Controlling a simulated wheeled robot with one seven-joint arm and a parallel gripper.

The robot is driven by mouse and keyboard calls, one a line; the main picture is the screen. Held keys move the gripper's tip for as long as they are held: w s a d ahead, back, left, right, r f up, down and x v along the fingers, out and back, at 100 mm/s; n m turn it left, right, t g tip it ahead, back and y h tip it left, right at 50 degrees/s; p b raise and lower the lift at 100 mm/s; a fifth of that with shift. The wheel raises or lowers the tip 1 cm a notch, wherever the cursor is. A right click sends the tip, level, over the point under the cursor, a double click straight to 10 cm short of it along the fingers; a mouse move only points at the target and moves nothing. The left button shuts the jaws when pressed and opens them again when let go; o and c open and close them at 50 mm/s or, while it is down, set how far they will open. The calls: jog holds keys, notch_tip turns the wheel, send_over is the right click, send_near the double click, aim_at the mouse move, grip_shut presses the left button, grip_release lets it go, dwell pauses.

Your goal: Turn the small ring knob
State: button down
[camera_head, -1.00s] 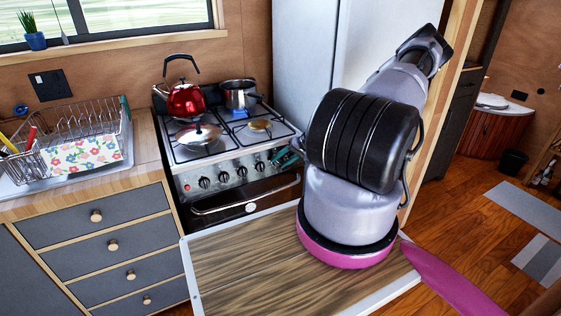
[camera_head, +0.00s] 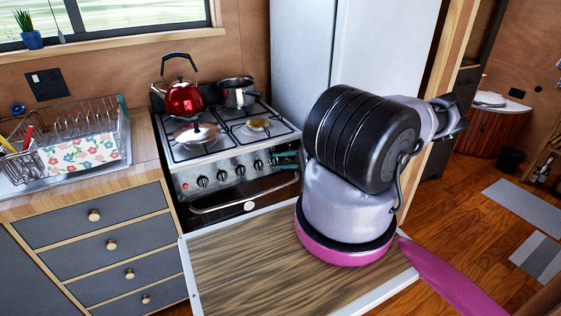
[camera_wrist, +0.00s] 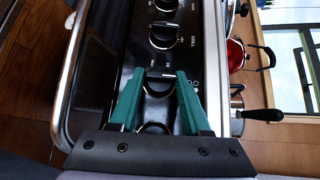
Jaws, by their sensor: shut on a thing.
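The stove's front panel (camera_head: 212,179) carries a row of round black knobs, one of them a knob (camera_head: 203,182) at the left end. In the wrist view my gripper (camera_wrist: 163,76), with its green fingers, is at the panel and shut on a black knob (camera_wrist: 159,88), one finger on each side. Another black knob (camera_wrist: 163,36) is farther up in that view, clear of the fingers. I cannot tell from markings which knob is the small ring knob.
The oven handle (camera_head: 245,195) runs below the knobs. A wood-topped surface (camera_head: 230,260) lies in front; the fridge (camera_head: 330,45) stands to the right.

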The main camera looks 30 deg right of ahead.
jog(key=shift+d, duration=0.1)
dwell(0.3)
jog(key=shift+c, duration=1.8)
grip_release()
jog(key=v, duration=1)
jog(key=shift+s+d, duration=0.25)
jog(key=shift+s, duration=0.1)
